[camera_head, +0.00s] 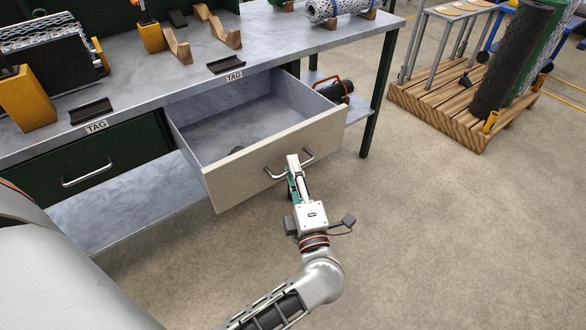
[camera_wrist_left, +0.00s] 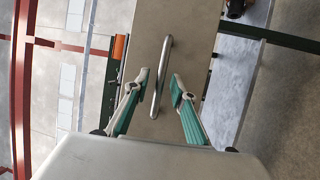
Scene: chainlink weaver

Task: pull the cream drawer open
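The cream drawer (camera_head: 235,175) is pulled out from under the workbench, with its grey interior showing. Its metal bar handle (camera_head: 312,157) is on the front face. My left gripper (camera_head: 294,172) is at the handle and covers its middle in the head view. In the left wrist view the handle (camera_wrist_left: 162,75) runs between the two fingers of my left gripper (camera_wrist_left: 160,88). The fingers are spread, with a visible gap on each side of the bar. My right gripper is not in view.
A closed green drawer (camera_head: 95,165) is to the left. The workbench top (camera_head: 290,40) carries wooden cradles and several parts. A red and black item (camera_head: 335,90) is on the lower shelf. A wooden pallet (camera_head: 432,103) stands at right. The floor before the drawer is clear.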

